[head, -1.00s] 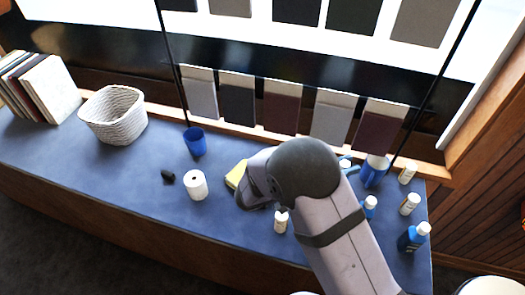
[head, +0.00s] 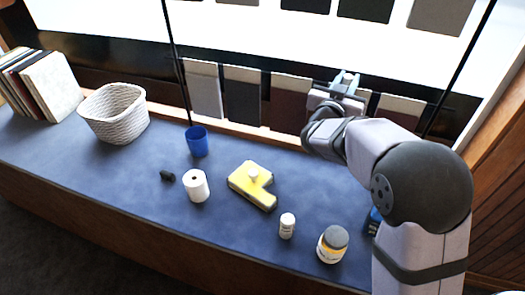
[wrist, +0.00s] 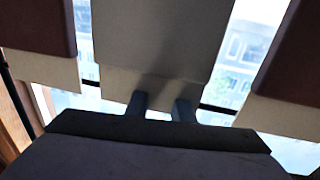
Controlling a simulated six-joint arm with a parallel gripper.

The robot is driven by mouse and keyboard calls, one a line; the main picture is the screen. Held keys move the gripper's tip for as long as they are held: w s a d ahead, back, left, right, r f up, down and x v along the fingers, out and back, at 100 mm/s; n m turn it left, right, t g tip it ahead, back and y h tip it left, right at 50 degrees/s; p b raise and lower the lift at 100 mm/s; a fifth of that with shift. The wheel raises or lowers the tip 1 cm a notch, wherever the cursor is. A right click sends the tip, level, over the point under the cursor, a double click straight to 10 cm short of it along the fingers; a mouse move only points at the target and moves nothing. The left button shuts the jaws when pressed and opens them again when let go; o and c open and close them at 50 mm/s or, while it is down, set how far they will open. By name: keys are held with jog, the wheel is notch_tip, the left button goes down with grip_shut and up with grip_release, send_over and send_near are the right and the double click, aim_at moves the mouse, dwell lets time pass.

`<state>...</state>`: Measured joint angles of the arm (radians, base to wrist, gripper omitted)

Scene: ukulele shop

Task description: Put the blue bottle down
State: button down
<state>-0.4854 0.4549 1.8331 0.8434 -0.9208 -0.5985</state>
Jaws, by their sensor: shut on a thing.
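My gripper (head: 346,82) is raised in front of the hanging sample cards at the back of the counter. In the wrist view its two fingers (wrist: 162,106) stand a little apart in front of a grey card's pale lower end. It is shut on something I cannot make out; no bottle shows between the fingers. A dark blue item (head: 374,220), possibly a bottle, stands on the counter, mostly hidden by my arm. The other things at the counter's right end are hidden behind my arm.
On the blue counter (head: 110,170) stand a white basket (head: 114,114), a blue cup (head: 197,141), a white roll (head: 196,186), a yellow object (head: 252,184), a small white bottle (head: 287,226) and a grey-lidded jar (head: 333,244).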

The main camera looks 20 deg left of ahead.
jog(key=s+a+f+n+g+y, duration=0.1)
jog(key=s+a+n+g+y, duration=0.1)
jog(key=a+n+y, duration=0.6)
jog(key=s+a+f+n+g+y, duration=0.15)
jog(key=a+y, duration=0.45)
jog(key=a, duration=0.7)
notch_tip(320, 180, down, 14)
jog(key=a+n+g+y, duration=0.1)
jog(key=shift+s+a+f+y, duration=0.2)
jog(key=shift+s+a+y, duration=0.1)
jog(key=shift+s, duration=0.1)
jog(key=shift+f+g, duration=0.1)
jog(key=shift+g, duration=0.15)
jog(key=c, duration=2)
grip_release()
jog(key=shift+f, duration=0.15)
jog(key=o, duration=0.5)
jog(key=shift+c, duration=0.2)
